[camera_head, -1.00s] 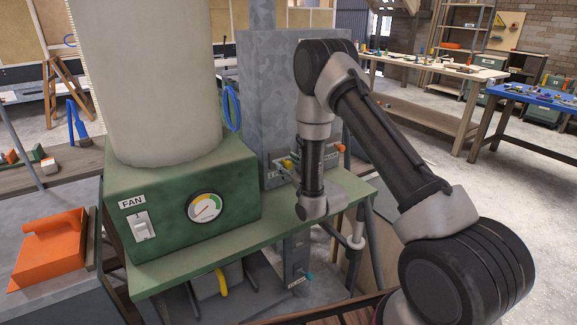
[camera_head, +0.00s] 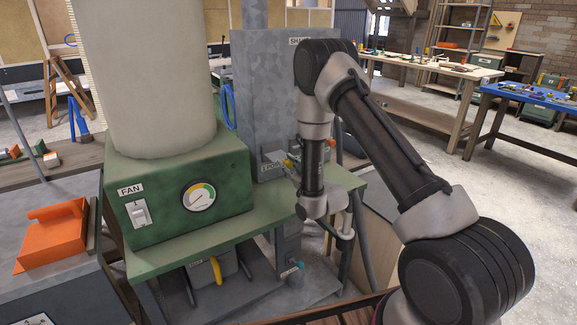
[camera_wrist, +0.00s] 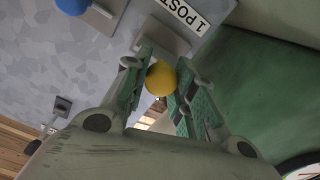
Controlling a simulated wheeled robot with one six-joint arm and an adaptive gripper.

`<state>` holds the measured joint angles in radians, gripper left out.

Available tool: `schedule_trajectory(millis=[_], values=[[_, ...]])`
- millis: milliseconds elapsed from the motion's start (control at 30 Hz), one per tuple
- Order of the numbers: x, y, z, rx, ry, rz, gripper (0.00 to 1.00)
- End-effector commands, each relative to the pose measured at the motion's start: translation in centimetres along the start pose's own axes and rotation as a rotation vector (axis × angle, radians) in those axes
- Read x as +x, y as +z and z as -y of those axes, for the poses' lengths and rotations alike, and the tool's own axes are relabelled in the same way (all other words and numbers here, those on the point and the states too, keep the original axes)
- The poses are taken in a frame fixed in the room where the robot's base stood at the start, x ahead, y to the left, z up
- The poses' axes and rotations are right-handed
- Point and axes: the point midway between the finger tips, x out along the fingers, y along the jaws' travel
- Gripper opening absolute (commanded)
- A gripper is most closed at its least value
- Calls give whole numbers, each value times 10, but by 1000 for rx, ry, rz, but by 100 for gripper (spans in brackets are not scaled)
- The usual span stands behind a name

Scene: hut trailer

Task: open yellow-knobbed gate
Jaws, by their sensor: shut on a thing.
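The yellow knob (camera_wrist: 160,78) is a round ball between my gripper's fingertips (camera_wrist: 163,66) in the wrist view. My gripper is shut on it, with one green-padded finger on each side. The knob belongs to a grey gate fitting on the grey metal duct, beside a label reading "1 POST" (camera_wrist: 188,14). My arm hides much of the gate there.
A blue knob (camera_wrist: 72,5) is near the wrist view's top edge. The green fan box (camera_head: 180,195) with its gauge stands left of my wrist on a green bench (camera_head: 190,248). Open floor lies to the right.

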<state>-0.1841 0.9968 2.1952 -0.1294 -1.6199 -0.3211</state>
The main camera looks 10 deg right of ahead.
Motion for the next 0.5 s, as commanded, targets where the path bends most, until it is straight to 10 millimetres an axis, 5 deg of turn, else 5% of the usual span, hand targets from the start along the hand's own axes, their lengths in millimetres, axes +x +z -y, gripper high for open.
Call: schedule_trajectory(millis=[133, 167, 267, 500], values=[[0, 0, 0, 0, -1, -2, 0], [0, 0, 0, 0, -1, -2, 30], [0, 0, 0, 0, -1, -1, 48], [0, 0, 0, 0, -1, -1, 49]])
